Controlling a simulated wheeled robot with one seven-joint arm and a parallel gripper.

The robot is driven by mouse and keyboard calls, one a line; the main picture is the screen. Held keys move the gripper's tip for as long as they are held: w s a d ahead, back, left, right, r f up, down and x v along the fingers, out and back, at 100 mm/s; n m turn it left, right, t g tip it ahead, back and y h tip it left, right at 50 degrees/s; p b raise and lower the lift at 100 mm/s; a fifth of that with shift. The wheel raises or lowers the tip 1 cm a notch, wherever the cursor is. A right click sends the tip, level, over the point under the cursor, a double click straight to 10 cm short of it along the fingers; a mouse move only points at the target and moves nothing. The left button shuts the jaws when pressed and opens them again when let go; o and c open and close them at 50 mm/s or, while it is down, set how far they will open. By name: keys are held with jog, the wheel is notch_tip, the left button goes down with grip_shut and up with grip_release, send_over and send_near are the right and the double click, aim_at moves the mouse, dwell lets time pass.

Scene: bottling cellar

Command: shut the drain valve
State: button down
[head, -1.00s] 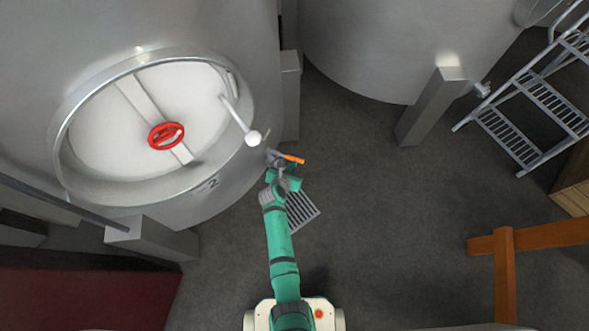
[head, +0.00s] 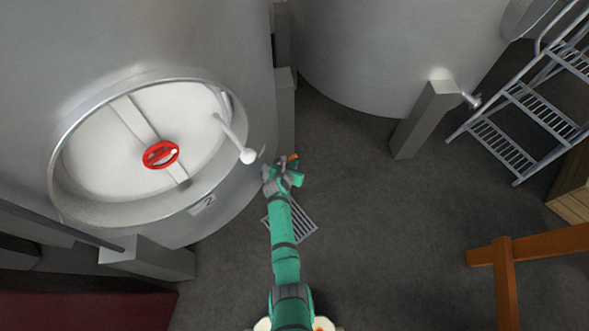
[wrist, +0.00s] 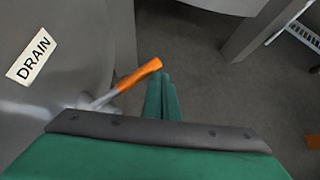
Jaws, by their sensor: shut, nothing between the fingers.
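The drain valve's orange lever handle (wrist: 140,74) sticks out from its grey metal body (wrist: 92,106) on the tank, below a white DRAIN label (wrist: 31,57). In the head view only a small bit of the orange handle (head: 293,157) shows past my gripper. My gripper (wrist: 163,92) is shut and empty, its green fingers together just right of the handle's end in the wrist view. I cannot tell whether they touch it. In the head view my gripper (head: 290,170) is beside the tank's lower right side and hides most of the valve.
The large steel tank (head: 190,50) has a round hatch with a red handwheel (head: 160,155) and a white-knobbed lever (head: 248,156). A floor grate (head: 300,222) lies below my arm. A second tank (head: 390,50), a metal step ladder (head: 515,125) and an orange frame (head: 505,270) stand right. Floor between is clear.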

jog(key=shift+w+a, duration=0.1)
jog(key=shift+w, duration=0.7)
jog(key=s+d+r, duration=0.5)
jog(key=s+d, duration=0.2)
jog(key=s, duration=0.2)
jog(key=shift+s+r, duration=0.3)
jog(key=shift+a, duration=0.15)
dwell(0.5)
